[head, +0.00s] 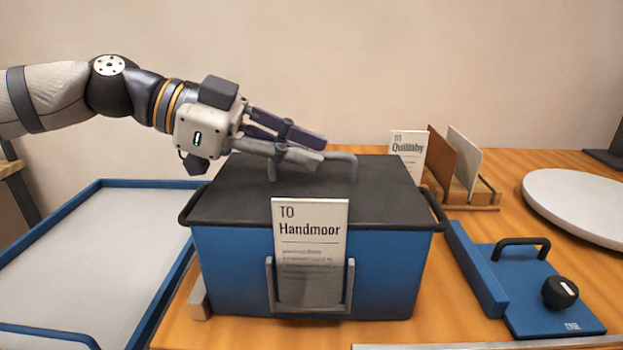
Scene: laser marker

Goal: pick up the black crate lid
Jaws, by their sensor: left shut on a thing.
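The black crate lid (240,197) lies flat on top of the blue crate (380,262), covering its opening. A grey bar handle (345,160) stands up from the middle of the lid. My left gripper (318,148) comes in from the left, low over the lid, and is shut on the lid's handle; its fingers hide part of the handle. A card reading "TO Handmoor" (309,240) stands in a holder on the crate's front. My right gripper is not in view.
A blue-rimmed tray (85,205) lies at the left. A "TO Quillaby" card (408,148) and a wooden rack (462,198) stand behind right. A blue fixture (530,290) with a black knob (560,292) and a white round plate (580,205) occupy the right.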

